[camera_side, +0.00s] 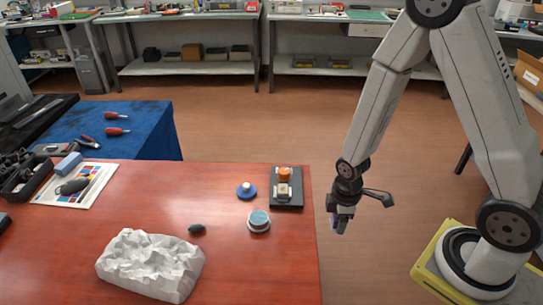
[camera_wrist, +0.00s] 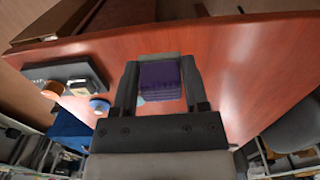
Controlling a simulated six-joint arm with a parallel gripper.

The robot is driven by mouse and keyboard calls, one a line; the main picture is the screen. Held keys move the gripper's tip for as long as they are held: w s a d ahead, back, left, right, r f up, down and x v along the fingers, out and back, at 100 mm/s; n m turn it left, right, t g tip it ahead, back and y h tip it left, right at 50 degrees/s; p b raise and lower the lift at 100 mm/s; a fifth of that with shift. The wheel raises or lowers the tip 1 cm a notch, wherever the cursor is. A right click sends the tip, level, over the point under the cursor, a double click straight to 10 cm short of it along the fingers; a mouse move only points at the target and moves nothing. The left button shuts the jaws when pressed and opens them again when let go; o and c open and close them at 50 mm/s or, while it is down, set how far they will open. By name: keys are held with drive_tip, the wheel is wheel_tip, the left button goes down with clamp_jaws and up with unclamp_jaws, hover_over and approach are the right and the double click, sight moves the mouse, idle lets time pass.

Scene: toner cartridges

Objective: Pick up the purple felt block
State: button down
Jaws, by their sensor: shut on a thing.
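The purple felt block (camera_wrist: 160,82) is between the two dark fingers of my gripper (camera_wrist: 159,72) in the wrist view. The fingers are shut on its left and right sides. In the side view my gripper (camera_side: 341,222) points down just beyond the right edge of the red-brown table (camera_side: 228,178), up off the floor. A bit of a pale blue thing shows behind the block's left side in the wrist view.
A black holder (camera_side: 288,206) with orange and beige pieces stands near the table's right edge. Beside it are a blue disc (camera_side: 246,192) and a round blue-topped tin (camera_side: 259,219). A small dark object (camera_side: 196,229) and crumpled white sheet (camera_side: 150,264) lie further left.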

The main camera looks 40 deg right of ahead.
idle(0.5)
drive_tip(key=c, duration=0.8)
unclamp_jaws()
drive_tip(key=shift+c, duration=0.2)
drive_tip(key=c, duration=0.4)
drive_tip(key=shift+w+a+f, duration=0.1)
drive_tip(key=shift+w+a, duration=0.05)
drive_tip(key=shift+w, duration=0.4)
drive_tip(key=shift+w+a+f, duration=0.1)
drive_tip(key=shift+w+a, duration=1.1)
drive_tip(key=shift+w, duration=2.2)
drive_tip(key=shift+w+a+f, duration=0.1)
drive_tip(key=shift+w+a, duration=1.15)
drive_tip(key=shift+w, duration=2.15)
drive_tip(key=shift+w+a, duration=1.2)
drive_tip(key=shift+w, duration=2.2)
